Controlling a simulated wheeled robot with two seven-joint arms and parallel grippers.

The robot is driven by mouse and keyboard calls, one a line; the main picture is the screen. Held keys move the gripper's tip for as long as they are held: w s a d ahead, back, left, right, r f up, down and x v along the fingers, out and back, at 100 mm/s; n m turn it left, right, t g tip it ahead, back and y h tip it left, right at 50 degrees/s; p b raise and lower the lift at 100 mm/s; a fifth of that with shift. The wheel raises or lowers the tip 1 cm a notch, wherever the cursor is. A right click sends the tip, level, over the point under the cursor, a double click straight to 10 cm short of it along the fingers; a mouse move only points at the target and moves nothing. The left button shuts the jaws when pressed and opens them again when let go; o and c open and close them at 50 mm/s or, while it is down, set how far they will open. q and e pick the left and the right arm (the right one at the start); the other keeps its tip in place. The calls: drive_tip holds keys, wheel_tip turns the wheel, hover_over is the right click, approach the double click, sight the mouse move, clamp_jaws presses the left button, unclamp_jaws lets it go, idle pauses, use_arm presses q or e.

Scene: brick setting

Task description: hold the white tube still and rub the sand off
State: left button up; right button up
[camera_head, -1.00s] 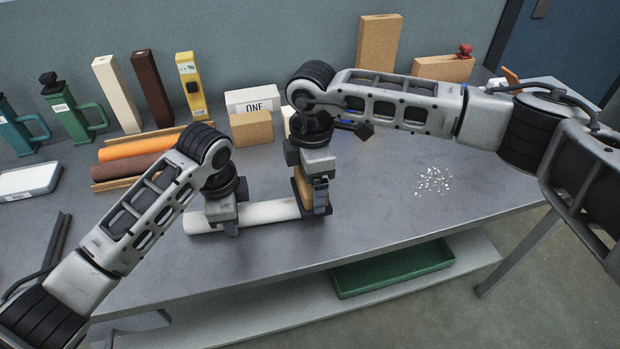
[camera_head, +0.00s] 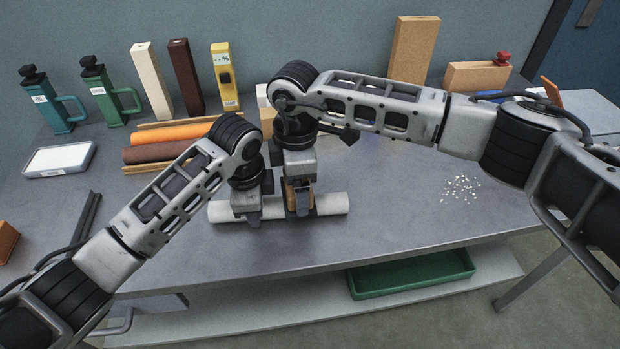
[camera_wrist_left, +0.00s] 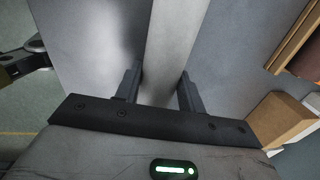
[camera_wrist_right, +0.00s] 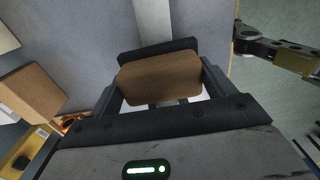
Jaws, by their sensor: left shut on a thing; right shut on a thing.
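The white tube (camera_head: 333,203) lies flat across the front of the grey table. It also shows in the left wrist view (camera_wrist_left: 172,45) and the right wrist view (camera_wrist_right: 166,20). My left gripper (camera_head: 250,216) is shut around the tube towards its left end. My right gripper (camera_head: 302,207) is shut on a tan-brown block (camera_wrist_right: 160,78) with a dark layer along one side. The block sits at the tube, close to the right of my left gripper. Its contact with the tube is mostly hidden. I cannot make out sand on the tube.
White grains (camera_head: 460,188) are scattered at the table's right. Orange and brown rolls (camera_head: 170,132), bottles, upright blocks and a white-topped box (camera_head: 60,158) stand behind and left. A green tray (camera_head: 410,273) is on the shelf below.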

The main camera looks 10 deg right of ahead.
use_arm(q)
drive_tip(key=shift+r, duration=0.1)
use_arm(e)
drive_tip(key=shift+a, duration=0.1)
drive_tip(key=shift+r, duration=3.1)
use_arm(q)
drive_tip(key=o, duration=1.3)
drive_tip(key=shift+c, duration=0.2)
drive_tip(key=r, duration=0.5)
drive_tip(key=s+r, duration=0.1)
drive_tip(key=r, duration=0.2)
drive_tip(key=shift+f, duration=0.1)
use_arm(e)
drive_tip(key=shift+f, duration=0.1)
